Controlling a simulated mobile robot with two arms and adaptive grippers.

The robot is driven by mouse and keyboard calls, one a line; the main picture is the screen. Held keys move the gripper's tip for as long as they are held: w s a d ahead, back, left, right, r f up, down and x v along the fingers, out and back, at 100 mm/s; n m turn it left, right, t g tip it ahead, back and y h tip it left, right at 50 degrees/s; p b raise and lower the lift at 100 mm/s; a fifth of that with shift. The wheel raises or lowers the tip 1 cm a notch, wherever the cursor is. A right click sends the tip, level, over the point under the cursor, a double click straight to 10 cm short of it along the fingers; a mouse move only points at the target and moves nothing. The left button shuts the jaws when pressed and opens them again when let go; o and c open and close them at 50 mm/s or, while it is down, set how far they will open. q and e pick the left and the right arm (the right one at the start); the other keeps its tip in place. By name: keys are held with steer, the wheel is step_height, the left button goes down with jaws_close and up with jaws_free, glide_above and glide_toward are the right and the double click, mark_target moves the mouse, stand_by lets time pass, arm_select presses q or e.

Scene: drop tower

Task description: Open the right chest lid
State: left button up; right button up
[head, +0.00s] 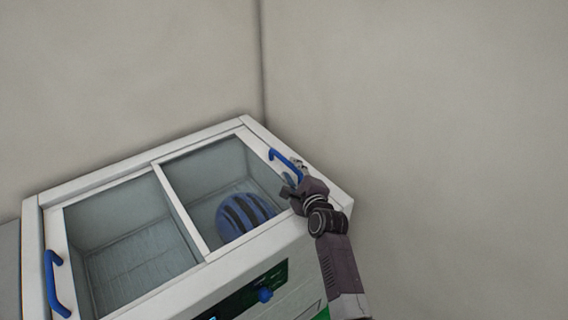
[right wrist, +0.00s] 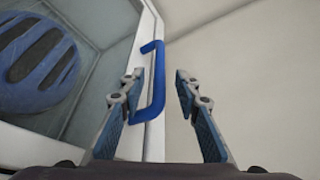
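The white chest has two glass lids side by side. The right lid (head: 200,165) appears closed, with a blue handle (head: 284,160) near its right edge. The left lid (head: 120,240) also appears closed and has a blue handle (head: 54,285) at its left edge. My right gripper (head: 292,183) is at the right lid's handle. In the right wrist view its fingers (right wrist: 156,90) are spread, with the blue handle (right wrist: 158,85) between them, nearer the left finger; I see no grip on it. My left gripper is not in view.
A blue and black striped helmet (head: 243,214) lies inside the chest under the right lid. A front panel with a blue knob (head: 265,295) is below. Bare walls (head: 420,110) stand behind and to the right.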

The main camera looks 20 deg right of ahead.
mark_target(288, 165)
steer(key=b+x, duration=0.3)
steer(key=shift+w+f, duration=0.2)
steer(key=shift+f, duration=0.15)
steer(key=shift+b+x, duration=1.05)
steer(key=shift+x, duration=0.15)
steer(key=shift+w+r, duration=0.15)
steer(key=shift+w, duration=0.2)
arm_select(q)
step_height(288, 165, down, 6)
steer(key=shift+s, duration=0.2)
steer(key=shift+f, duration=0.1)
arm_select(e)
steer(key=shift+c, duration=0.2)
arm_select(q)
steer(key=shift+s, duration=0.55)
arm_select(e)
jaws_close()
